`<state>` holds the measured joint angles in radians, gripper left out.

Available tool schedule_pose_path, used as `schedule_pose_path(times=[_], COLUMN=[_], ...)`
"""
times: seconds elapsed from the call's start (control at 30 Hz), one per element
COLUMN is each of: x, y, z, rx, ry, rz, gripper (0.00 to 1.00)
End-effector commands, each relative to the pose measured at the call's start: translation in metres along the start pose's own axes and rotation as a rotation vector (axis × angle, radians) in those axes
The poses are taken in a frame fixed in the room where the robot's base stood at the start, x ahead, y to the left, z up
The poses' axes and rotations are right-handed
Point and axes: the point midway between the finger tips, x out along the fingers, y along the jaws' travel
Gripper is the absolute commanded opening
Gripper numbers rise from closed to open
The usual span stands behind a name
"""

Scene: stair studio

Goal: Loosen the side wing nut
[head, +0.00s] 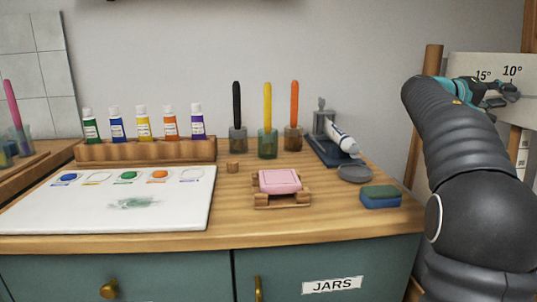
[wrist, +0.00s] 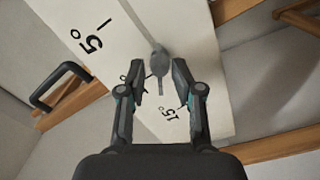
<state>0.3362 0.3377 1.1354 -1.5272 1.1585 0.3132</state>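The grey wing nut (wrist: 158,61) sits on a pale panel (wrist: 190,25) printed with degree marks, in the wrist view. One narrow wing of it points down the picture between my fingers. My gripper (wrist: 159,70) is open, with one finger on each side of the nut and a visible gap on both sides. In the head view my gripper (head: 499,93) is at the panel (head: 490,66) at the far right, near the 15° and 10° marks. The wing nut cannot be made out there.
A black handle (wrist: 60,85) stands left of the panel in the wrist view, with wooden rails (wrist: 285,143) around. In the head view, a wooden post (head: 424,105) is beside my arm. The counter (head: 232,213) holds paint tubes, brushes and a sponge (head: 381,196).

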Motion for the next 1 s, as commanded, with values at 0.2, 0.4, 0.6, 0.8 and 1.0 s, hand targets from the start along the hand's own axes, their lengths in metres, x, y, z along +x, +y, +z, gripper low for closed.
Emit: schedule_pose_path(times=[0.2, 0.4, 0.6, 0.8, 1.0], x=[-0.011, -0.027, -0.044, -0.058, -0.06], y=[-0.001, -0.001, -0.001, 0.0, 0.001], z=[-0.001, 0.0, 0.0, 0.0, 0.0], rx=[0.002, 0.002, 0.003, 0.002, 0.002], ry=[0.003, 0.003, 0.002, 0.002, 0.0], rz=[-0.001, -0.001, 0.0, 0.0, 0.001], gripper=[0.33, 0.33, 0.33, 0.33, 0.33])
